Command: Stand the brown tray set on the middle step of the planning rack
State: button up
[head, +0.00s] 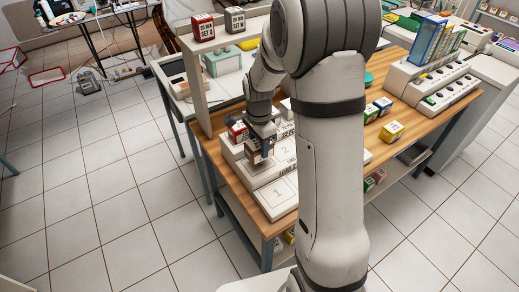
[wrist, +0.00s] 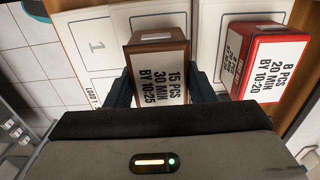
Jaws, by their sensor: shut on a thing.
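The brown tray set (wrist: 160,70), a brown box with a white label reading 15 PCS, 30 MIN, BY 10-25, is between the fingers of my gripper (wrist: 163,85). In the head view the brown tray set (head: 258,153) hangs below my gripper (head: 262,138). The white planning rack (head: 278,196) has stepped levels; the steps marked 1 and 2 show. The box is over the left part of the step marked 2 (head: 286,153). I cannot tell whether it touches the step. My arm hides part of the rack.
A red tray set (wrist: 270,62) stands on the rack beside the held box, a step higher; it also shows in the head view (head: 237,131). A shelf (head: 190,62) with boxes rises behind. A yellow box (head: 391,131) stands on the wooden table (head: 410,137) to the right.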

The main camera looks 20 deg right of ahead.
aim_at(259, 152)
jog(key=shift+s+f, duration=0.1)
jog(key=shift+f, duration=1.65)
jog(key=shift+f, duration=0.1)
jog(key=o, duration=0.8)
